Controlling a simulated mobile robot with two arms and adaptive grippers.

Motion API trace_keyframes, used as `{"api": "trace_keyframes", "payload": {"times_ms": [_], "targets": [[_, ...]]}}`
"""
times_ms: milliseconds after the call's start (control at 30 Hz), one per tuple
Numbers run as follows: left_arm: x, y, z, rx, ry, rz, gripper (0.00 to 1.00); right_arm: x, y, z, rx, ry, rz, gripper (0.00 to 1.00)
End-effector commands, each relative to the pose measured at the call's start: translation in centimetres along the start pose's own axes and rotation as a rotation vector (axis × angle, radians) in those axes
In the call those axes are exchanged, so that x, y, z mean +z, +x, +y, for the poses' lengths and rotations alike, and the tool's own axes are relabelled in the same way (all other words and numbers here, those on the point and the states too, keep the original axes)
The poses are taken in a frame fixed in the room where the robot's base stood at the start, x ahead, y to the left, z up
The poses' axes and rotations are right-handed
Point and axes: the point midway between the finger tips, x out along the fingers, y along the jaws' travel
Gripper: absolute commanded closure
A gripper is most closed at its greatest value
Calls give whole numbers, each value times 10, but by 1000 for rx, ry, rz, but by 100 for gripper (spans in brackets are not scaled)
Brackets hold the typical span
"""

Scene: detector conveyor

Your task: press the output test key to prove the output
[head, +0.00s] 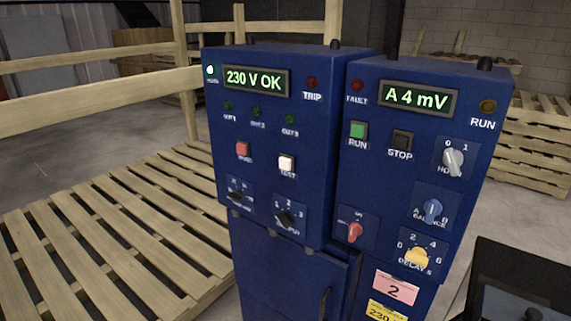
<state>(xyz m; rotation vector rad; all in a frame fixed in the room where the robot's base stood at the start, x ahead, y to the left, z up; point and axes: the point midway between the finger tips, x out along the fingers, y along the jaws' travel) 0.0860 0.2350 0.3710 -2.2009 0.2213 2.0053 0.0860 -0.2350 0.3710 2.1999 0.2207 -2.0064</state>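The white test key (287,163) is on the left blue panel (218,110), with a label below it that appears to read TEST. A red key (243,150) is to its left. The panel's display (256,81) reads "230 V OK" in green. A lamp (210,70) at the top left is lit. The TRIP lamp (312,82) looks dark red. Three small green output lamps (257,113) in a row look dim. Two dark rotary knobs (287,218) are below the keys. Neither of my grippers is in view.
Wooden slatted pallets (110,235) and rails stand at the left. The front of both panels looks unobstructed.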

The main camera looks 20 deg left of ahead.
Motion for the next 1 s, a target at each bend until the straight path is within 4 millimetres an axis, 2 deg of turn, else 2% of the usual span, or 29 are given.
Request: {"api": "trace_keyframes", "payload": {"times_ms": [300,500,600,1000], "targets": [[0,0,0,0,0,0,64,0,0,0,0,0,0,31],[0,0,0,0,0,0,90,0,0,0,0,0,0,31],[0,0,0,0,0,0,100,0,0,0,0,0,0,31],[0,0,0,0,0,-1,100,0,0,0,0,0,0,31]]}}
